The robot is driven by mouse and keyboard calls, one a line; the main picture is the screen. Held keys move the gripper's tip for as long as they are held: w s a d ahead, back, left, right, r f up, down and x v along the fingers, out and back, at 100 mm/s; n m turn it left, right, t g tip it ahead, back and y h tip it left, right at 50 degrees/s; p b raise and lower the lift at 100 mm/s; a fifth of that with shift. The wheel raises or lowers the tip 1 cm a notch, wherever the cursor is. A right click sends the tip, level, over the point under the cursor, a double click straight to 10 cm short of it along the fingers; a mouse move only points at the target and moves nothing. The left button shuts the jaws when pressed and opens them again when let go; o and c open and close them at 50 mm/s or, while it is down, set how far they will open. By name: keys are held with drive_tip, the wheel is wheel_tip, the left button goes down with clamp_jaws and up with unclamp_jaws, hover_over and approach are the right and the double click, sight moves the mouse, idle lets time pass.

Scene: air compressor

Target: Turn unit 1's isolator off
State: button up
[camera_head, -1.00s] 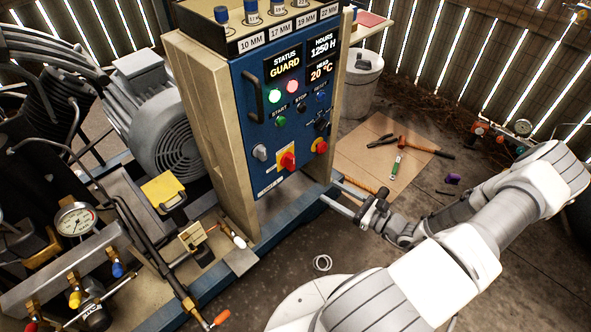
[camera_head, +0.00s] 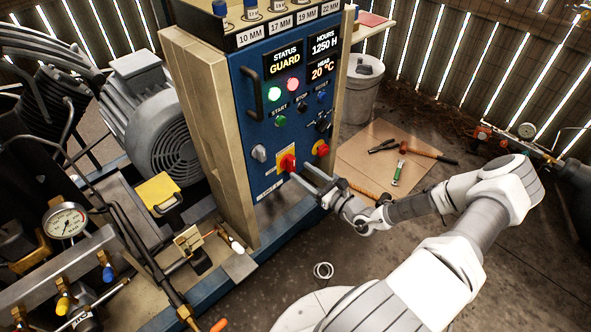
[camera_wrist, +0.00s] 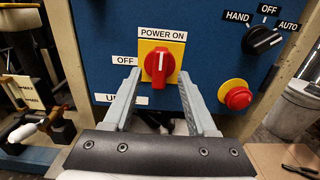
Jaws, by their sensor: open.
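The isolator is a red rotary handle on a yellow plate, on the lower part of the blue control panel. In the wrist view the red handle (camera_wrist: 159,64) stands upright, its white mark toward the POWER ON label (camera_wrist: 162,35); the OFF label (camera_wrist: 124,60) is to its left. It also shows in the head view (camera_head: 287,162). Whether the fingertips touch the panel cannot be told. A label below left, starting with "U", is partly hidden by the left finger.
A red push button on a yellow base (camera_wrist: 237,96) is just right of my right finger. A black HAND/OFF/AUTO selector (camera_wrist: 263,40) is above it. A grey knob (camera_head: 259,153) is left of the isolator. The panel handle (camera_head: 251,93) sticks out at upper left.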

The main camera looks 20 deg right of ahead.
sight(294, 166)
drive_tip(key=shift+b+x, duration=0.35)
drive_tip(key=shift+x, duration=1.65)
clamp_jaws()
